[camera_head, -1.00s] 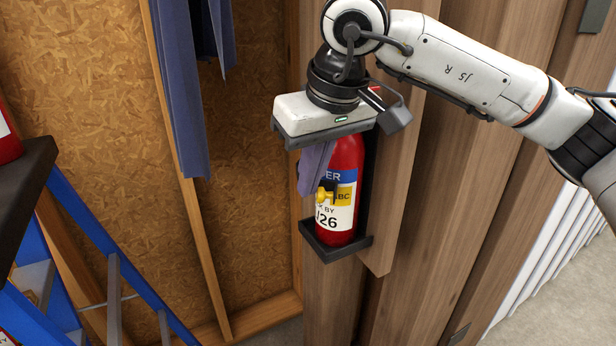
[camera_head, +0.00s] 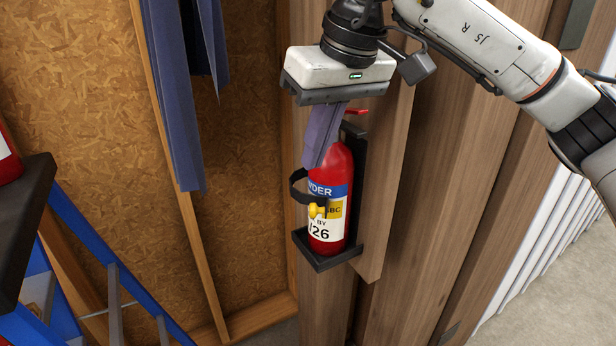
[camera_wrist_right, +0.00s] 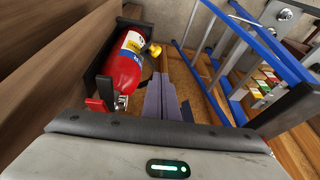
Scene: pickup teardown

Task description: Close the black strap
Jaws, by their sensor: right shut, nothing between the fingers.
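A red fire extinguisher (camera_head: 322,240) stands upright in a black bracket (camera_head: 357,190) on the wooden post. The black strap (camera_head: 299,188) bows out from the extinguisher's left side and curves to the front of the label, beside a yellow knob (camera_head: 317,211). I cannot tell whether its end is latched. My right gripper (camera_head: 313,166) is shut and empty, its purple-grey fingers pointing down just above the strap; they show side by side in the right wrist view (camera_wrist_right: 165,112). My left gripper (camera_head: 205,145) shows only its blue-purple fingers at upper left, apart and empty.
A blue ladder (camera_head: 100,245) and a dark shelf edge (camera_head: 38,185) are at the left. A particle-board wall (camera_head: 245,200) with wooden studs lies behind. The wooden post (camera_head: 430,200) stands close right of the extinguisher. Free space lies left of the strap.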

